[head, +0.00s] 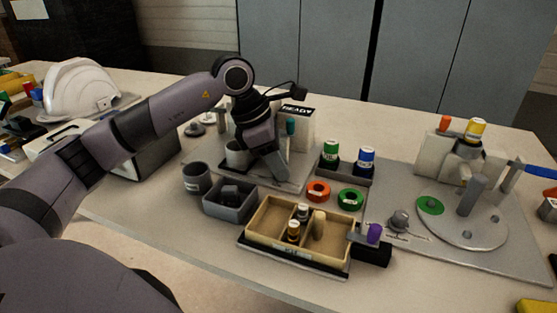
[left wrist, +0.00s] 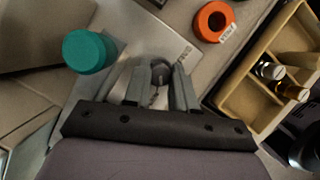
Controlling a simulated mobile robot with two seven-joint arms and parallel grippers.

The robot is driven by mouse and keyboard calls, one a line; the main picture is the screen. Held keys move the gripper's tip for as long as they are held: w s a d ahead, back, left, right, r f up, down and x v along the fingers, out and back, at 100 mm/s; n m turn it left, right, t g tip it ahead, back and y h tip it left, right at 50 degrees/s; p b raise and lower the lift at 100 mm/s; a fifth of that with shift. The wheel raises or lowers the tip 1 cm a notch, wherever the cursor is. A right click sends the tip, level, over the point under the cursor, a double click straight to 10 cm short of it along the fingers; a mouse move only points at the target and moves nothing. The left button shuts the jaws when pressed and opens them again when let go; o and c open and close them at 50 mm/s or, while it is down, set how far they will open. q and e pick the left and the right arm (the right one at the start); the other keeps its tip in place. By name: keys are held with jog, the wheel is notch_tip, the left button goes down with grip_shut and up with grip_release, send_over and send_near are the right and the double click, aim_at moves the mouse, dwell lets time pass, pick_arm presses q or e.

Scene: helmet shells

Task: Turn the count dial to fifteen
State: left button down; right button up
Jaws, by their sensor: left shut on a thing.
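My left gripper (head: 280,172) reaches down over the grey plate of the station with the READY sign (head: 297,112). In the left wrist view, its two fingers (left wrist: 160,86) are closed around a small dark grey round knob (left wrist: 160,70), which looks like the count dial. The fingers hide most of the knob, and I cannot read any number or pointer on it. In the head view the arm and gripper cover the knob. My right gripper is in neither view.
A teal cylinder (left wrist: 88,51) stands beside the gripper. An orange ring (head: 318,190) and a tan divided tray (head: 268,232) with small bottles lie to the right. A grey cup (head: 197,178) and grey bin (head: 229,210) stand in front. Another plate (head: 500,262) is farther right.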

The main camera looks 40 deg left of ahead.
pick_arm(q)
jog(key=shift+m, duration=0.3)
jog(key=c, duration=0.9)
grip_release()
